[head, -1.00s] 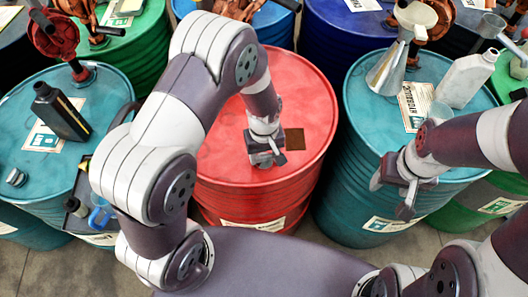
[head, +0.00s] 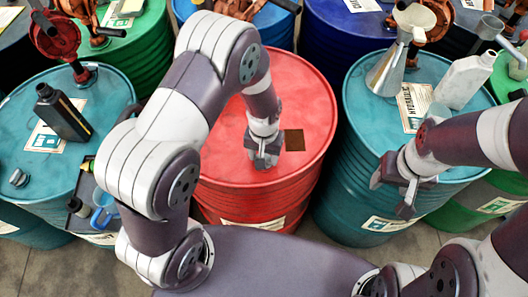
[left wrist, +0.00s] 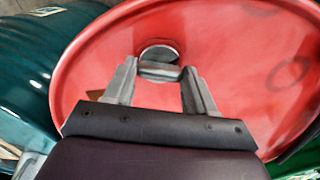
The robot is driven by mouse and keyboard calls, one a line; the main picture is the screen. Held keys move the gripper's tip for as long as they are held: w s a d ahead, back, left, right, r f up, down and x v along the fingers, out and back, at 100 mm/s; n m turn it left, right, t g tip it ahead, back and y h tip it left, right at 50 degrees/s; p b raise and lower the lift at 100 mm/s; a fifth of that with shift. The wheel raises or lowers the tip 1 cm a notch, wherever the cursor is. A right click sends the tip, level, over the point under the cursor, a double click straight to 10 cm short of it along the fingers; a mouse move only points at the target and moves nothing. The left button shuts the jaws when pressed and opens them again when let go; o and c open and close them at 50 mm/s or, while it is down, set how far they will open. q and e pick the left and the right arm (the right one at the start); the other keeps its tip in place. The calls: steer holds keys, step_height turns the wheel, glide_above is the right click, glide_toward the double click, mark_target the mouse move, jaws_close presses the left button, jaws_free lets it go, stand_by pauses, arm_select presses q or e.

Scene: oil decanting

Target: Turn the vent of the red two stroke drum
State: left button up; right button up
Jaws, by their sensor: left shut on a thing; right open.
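The red drum (head: 302,100) stands in the middle of the head view, and its red top fills most of the left wrist view (left wrist: 240,60). The vent (left wrist: 160,54) is a small round grey cap on the drum top, seen in the left wrist view between my left fingertips. My left gripper (head: 262,160) points down onto the near part of the drum top and is shut on the vent; it also shows in the left wrist view (left wrist: 159,73). In the head view the gripper hides the vent. My right gripper (head: 398,192) is open and empty, in front of the right teal drum.
A brown patch (head: 294,140) lies on the red top beside my left gripper. The left teal drum (head: 110,90) carries a black bottle (head: 62,114). The right teal drum (head: 340,190) carries a metal funnel (head: 388,72) and a white bottle (head: 464,82).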

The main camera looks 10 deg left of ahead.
arm_select(q)
steer(key=m+p, duration=0.1)
steer(key=m, duration=0.5)
steer(key=shift+r, duration=0.1)
steer(key=m, duration=0.5)
steer(key=shift+w+m, duration=0.1)
steer(key=shift+m, duration=0.3)
stand_by(0.3)
steer(key=o, duration=1)
steer(key=shift+o, duration=0.2)
step_height(320, 180, up, 13)
steer(key=b, duration=0.1)
steer(key=shift+f, duration=0.2)
